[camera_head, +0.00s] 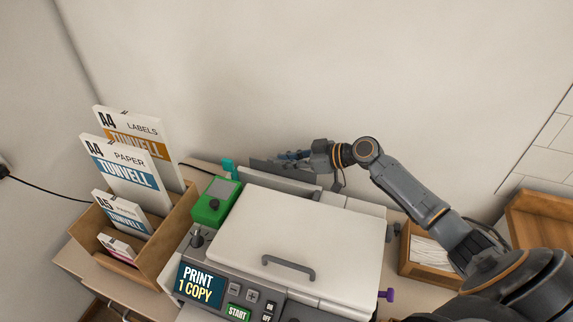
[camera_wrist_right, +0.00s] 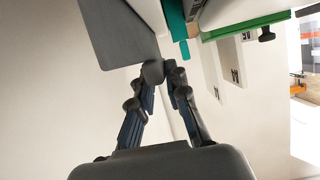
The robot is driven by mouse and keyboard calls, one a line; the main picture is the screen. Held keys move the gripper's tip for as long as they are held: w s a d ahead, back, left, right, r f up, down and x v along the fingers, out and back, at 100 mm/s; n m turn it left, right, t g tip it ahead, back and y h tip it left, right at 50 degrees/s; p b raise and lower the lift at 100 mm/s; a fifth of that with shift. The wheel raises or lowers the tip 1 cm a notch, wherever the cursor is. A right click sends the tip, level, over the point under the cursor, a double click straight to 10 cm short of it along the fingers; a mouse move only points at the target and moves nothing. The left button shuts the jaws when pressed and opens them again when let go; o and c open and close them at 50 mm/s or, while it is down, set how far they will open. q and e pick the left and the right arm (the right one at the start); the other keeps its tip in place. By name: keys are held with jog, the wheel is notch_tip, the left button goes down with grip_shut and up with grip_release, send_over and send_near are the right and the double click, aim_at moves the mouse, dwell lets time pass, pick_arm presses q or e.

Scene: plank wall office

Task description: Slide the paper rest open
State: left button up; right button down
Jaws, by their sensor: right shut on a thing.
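The printer (camera_head: 290,235) stands on the table with its white lid down. The paper rest, a flat dark grey panel (camera_head: 272,173), stands at the printer's back edge; it also shows in the right wrist view (camera_wrist_right: 112,30). My right gripper (camera_head: 285,157) reaches in from the right, behind the printer, at the paper rest. In the right wrist view, its fingertips (camera_wrist_right: 164,78) are closed around a small grey knob (camera_wrist_right: 153,71) by the panel's edge. The gripper partly hides the panel's upper edge in the head view. My left gripper is not in view.
A wooden box (camera_head: 178,240) with paper packs stands left of the printer. A green device (camera_head: 216,203) sits at the printer's back left corner. A wooden tray (camera_head: 425,258) with white sheets lies at right. The plain wall is close behind.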

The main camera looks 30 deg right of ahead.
notch_tip(320, 180, up, 10)
jog(key=p, duration=0.2)
jog(key=shift+r, duration=0.2)
jog(key=c, duration=1.3)
grip_release()
jog(key=v, duration=1.2)
jog(key=shift+f, duration=0.1)
